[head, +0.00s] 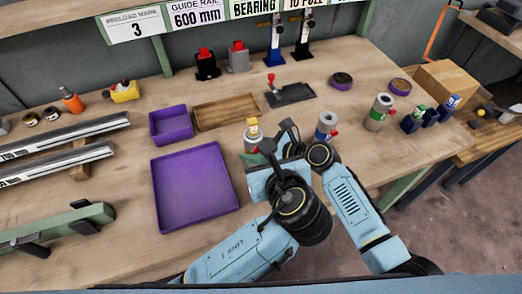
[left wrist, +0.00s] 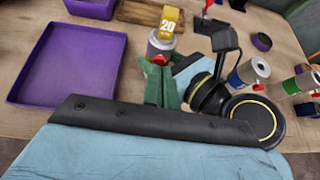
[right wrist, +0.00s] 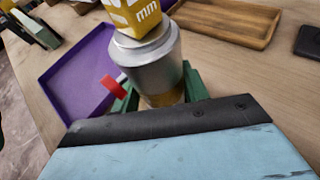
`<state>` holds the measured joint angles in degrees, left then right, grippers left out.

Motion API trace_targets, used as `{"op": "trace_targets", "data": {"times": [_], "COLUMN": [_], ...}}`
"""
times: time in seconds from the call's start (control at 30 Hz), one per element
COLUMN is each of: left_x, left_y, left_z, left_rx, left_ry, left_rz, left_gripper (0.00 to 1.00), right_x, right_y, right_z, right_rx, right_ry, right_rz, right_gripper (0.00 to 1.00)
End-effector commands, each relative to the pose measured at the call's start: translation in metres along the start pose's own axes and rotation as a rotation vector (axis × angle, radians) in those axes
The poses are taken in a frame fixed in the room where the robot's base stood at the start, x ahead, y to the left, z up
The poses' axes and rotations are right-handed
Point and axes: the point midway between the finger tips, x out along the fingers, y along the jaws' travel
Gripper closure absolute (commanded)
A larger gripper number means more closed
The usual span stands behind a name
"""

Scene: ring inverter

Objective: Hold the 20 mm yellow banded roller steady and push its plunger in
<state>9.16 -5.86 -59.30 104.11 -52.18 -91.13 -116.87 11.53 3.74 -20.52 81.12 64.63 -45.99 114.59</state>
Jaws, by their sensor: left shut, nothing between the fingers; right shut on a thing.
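The yellow banded roller (head: 252,133) is a grey upright cylinder with a yellow tag on top, reading 20 in the left wrist view (left wrist: 163,46) and mm in the right wrist view (right wrist: 150,62). Its red plunger (right wrist: 113,87) sticks out from the side. My right gripper (right wrist: 157,97) is shut on the roller's lower part, a green finger on each side. My left gripper (left wrist: 160,68) is shut and empty, its green fingertips in front of the plunger. I cannot tell whether they touch it. The right gripper's fingers are mostly hidden in the head view.
A large purple tray (head: 196,190), a small purple tray (head: 171,125) and a wooden tray (head: 227,111) lie to the left. A blue-banded roller (head: 327,125) and a green-banded roller (head: 379,112) stand to the right. A dark plate with a red-knobbed lever (head: 290,95) lies behind.

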Motion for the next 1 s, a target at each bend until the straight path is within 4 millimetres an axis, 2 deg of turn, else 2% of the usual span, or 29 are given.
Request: {"op": "trace_targets", "data": {"times": [0.1, 0.3, 0.77, 0.8, 0.93, 1.0], "left_x": [-0.024, -0.046, -0.051, -0.051, -0.051, -0.05], "left_y": [-0.001, -0.001, -0.001, -0.001, -0.001, -0.001], "left_z": [0.0, 0.0, 0.0, 0.0, 0.0, 0.0], "left_rx": [-0.002, -0.001, -0.001, -0.001, -0.001, -0.001], "left_ry": [0.002, 0.002, 0.002, 0.002, 0.001, 0.001], "left_rz": [-0.003, -0.004, -0.003, -0.003, -0.003, -0.003], "left_gripper": [1.0, 1.0, 1.0, 1.0, 1.0, 1.0], "right_x": [0.0, 0.0, 0.0, 0.0, 0.0, 0.0], "right_y": [0.001, 0.001, 0.0, 0.0, 0.0, -0.001], "right_z": [-0.002, -0.002, -0.003, -0.003, -0.002, -0.002], "right_rx": [0.004, 0.004, 0.003, 0.003, 0.003, 0.002], "right_ry": [0.004, 0.005, 0.005, 0.005, 0.004, 0.003], "right_rz": [0.003, 0.002, 0.0, 0.0, -0.001, -0.001], "right_gripper": [0.92, 0.92, 0.92, 0.5, 0.33, 0.3]}}
